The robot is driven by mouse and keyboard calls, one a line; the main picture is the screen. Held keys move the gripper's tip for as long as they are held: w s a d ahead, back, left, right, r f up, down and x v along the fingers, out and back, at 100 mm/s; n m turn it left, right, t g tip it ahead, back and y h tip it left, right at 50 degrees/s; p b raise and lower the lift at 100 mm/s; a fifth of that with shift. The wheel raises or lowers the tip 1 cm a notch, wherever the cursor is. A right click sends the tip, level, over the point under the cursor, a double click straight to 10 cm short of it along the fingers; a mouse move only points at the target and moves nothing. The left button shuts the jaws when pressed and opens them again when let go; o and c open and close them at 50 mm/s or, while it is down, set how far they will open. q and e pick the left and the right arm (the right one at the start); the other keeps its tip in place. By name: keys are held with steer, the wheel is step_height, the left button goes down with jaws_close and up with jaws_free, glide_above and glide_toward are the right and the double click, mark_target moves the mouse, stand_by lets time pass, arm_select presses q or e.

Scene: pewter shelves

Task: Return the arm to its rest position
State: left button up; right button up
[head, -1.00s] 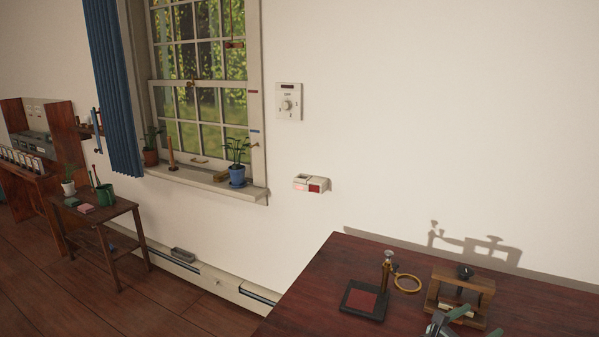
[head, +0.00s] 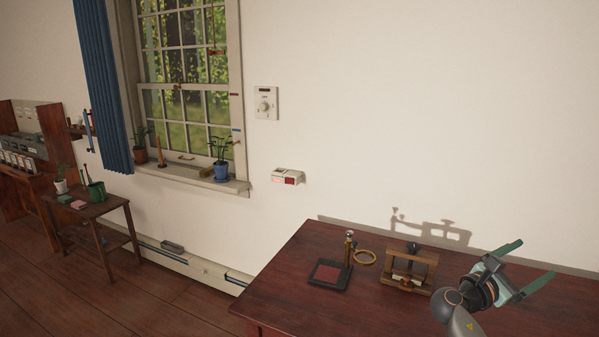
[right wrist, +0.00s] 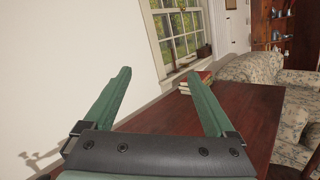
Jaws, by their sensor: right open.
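My right gripper (head: 524,267) is at the right of the head view, above the dark red-brown table (head: 276,281). Its two green fingers are spread apart and nothing is between them. In the right wrist view the open fingers (right wrist: 162,95) extend over a wooden table top (right wrist: 247,104) with free space between them. My left gripper is in neither view.
A stand with a brass ring (head: 348,262) and a small wooden frame (head: 410,269) stand on the table left of my right gripper. Books (right wrist: 194,80) and a patterned sofa (right wrist: 272,72) show in the right wrist view. The table's front left is clear.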

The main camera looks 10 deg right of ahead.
steer(key=w+a+f+m+t+y, duration=0.3)
steer(key=w+t+y, duration=0.1)
steer(key=w+y, duration=0.1)
steer(key=w+a+f+m+t+y, duration=0.2)
steer(key=w+a+m+t+y, duration=0.15)
steer(key=w, duration=0.25)
steer(key=w+a+r+m+t+y, duration=0.2)
steer(key=w+a+m+t+y, duration=0.25)
steer(key=a+m+y, duration=0.45)
steer(key=s+a+f+n+g+y, duration=0.1)
steer(key=s+a+f+g, duration=0.1)
steer(key=s+a+f, duration=0.65)
steer(key=s+a+f+n+g+y, duration=0.15)
steer(key=s+a+f, duration=0.25)
steer(key=s+f, duration=0.85)
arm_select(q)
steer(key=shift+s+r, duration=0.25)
arm_select(e)
steer(key=s+a+f+g, duration=0.1)
steer(key=s+a+f, duration=0.1)
steer(key=s, duration=0.4)
steer(key=s+a+f+m+g+y, duration=0.1)
steer(key=s+a+f, duration=0.2)
steer(key=s+f, duration=0.2)
steer(key=s+a+f+g, duration=0.1)
steer(key=s+f, duration=0.3)
steer(key=s, duration=0.5)
steer(key=shift+a+m+y, duration=0.4)
steer(key=shift+a, duration=0.4)
